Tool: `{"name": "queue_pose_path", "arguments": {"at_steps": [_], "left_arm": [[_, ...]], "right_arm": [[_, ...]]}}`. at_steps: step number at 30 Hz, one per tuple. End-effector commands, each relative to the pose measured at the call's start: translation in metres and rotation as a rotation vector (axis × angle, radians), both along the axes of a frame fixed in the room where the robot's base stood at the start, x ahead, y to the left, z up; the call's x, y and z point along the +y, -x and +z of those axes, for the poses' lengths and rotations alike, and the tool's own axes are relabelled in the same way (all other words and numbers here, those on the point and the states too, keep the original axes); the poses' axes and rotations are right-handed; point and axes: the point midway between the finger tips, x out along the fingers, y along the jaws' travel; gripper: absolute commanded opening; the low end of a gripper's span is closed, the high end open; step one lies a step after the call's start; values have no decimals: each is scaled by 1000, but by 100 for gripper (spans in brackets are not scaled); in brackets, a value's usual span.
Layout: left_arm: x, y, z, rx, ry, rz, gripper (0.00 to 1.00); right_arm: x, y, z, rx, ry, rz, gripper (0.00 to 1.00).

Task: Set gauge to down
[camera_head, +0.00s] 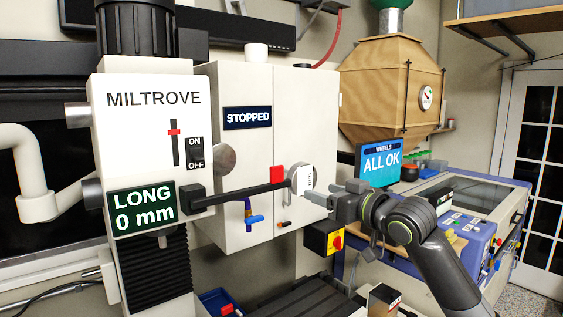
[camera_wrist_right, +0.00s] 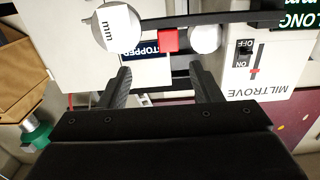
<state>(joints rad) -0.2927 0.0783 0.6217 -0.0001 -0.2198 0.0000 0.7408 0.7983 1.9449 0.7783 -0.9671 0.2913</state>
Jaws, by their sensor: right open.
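The gauge is a black bar (camera_head: 240,194) with a round white head (camera_head: 303,179) marked "mm" at its right end. The bar runs roughly level across the front of the pale MILTROVE machine (camera_head: 150,85), with a red block (camera_head: 277,174) on its upper side. The gauge head (camera_wrist_right: 117,27) and the red block (camera_wrist_right: 168,40) also show in the right wrist view. My right gripper (camera_head: 318,198) is at the gauge head's right end in the head view. In the wrist view its fingers (camera_wrist_right: 160,75) are apart, with nothing seen between them. My left gripper is not in view.
A display (camera_head: 141,211) reads "LONG 0 mm" and a sign (camera_head: 247,118) reads "STOPPED". A blue bench machine (camera_head: 460,235) stands at the right.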

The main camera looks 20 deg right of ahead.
Motion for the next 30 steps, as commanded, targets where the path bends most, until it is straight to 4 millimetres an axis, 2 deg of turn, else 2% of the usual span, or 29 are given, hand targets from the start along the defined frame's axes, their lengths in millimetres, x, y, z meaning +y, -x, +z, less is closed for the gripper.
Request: {"name": "queue_pose_path", "arguments": {"at_steps": [1, 3, 8, 15, 30], "left_arm": [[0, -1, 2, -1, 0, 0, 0], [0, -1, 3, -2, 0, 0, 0], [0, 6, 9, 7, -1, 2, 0], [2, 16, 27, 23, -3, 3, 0], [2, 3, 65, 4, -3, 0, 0]], "right_arm": [[4, 6, 11, -13, 9, 11, 58], [8, 8, 17, -20, 13, 20, 58], [12, -2, 19, -19, 9, 21, 58], [25, -37, 20, -18, 5, 22, 58], [53, -115, 19, -17, 9, 20, 58]]}}
